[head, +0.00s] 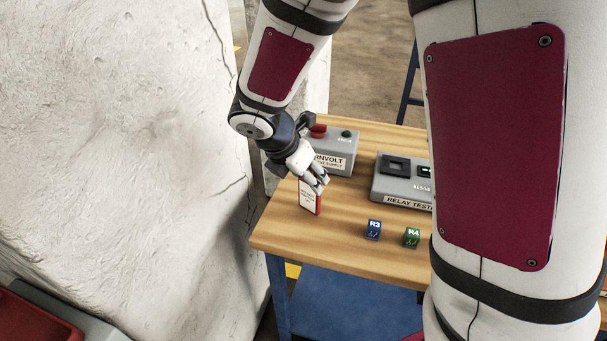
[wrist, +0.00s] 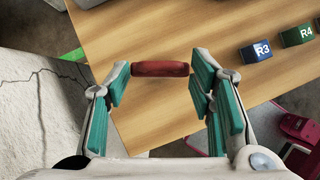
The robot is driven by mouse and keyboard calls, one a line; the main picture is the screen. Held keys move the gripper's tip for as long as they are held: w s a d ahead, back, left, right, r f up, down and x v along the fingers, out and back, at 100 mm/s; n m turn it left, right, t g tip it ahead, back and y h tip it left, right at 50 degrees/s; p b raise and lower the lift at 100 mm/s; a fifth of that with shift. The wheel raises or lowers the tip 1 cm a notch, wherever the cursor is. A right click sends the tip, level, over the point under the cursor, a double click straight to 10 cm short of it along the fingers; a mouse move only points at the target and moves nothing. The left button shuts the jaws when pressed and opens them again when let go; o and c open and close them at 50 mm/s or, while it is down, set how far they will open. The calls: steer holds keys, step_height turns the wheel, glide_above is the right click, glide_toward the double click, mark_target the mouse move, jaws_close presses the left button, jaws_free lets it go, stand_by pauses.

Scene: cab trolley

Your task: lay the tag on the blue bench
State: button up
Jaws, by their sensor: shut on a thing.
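The tag (head: 308,197) is a small white card with dark print and red edges. It hangs upright below my gripper (head: 315,183), over the front left of the bench's wooden top (head: 335,237). The bench has blue legs (head: 278,296) and a blue lower shelf (head: 350,306). In the wrist view the tag shows as a red bar (wrist: 160,69) between the teal-padded fingers of my gripper (wrist: 160,76), which is shut on it. I cannot tell whether the tag's lower edge touches the wood.
A grey supply box (head: 335,155) with a red knob stands behind my gripper. A grey relay tester (head: 400,180), a blue R3 block (head: 374,229) and a green R4 block (head: 411,237) stand to the right. A cracked pale wall (head: 120,130) rises close on the left.

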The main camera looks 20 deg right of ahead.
steer(key=shift+f, duration=0.3)
steer(key=shift+f, duration=0.2)
steer(key=o, duration=1.2)
steer(key=shift+c, duration=0.2)
steer(key=shift+r, duration=0.1)
steer(key=p+v, duration=0.2)
steer(key=v, duration=1)
steer(key=s+d+r+m+y, duration=0.2)
steer(key=s+d+r+m, duration=0.1)
steer(key=s+m, duration=0.7)
steer(key=s+d+r+m+t+y, duration=0.1)
steer(key=s+d+r+m+y, duration=0.2)
steer(key=s+m, duration=0.8)
steer(key=shift+s+r+m, duration=0.25)
steer(key=shift+r+m, duration=0.25)
steer(key=shift+m, duration=1.2)
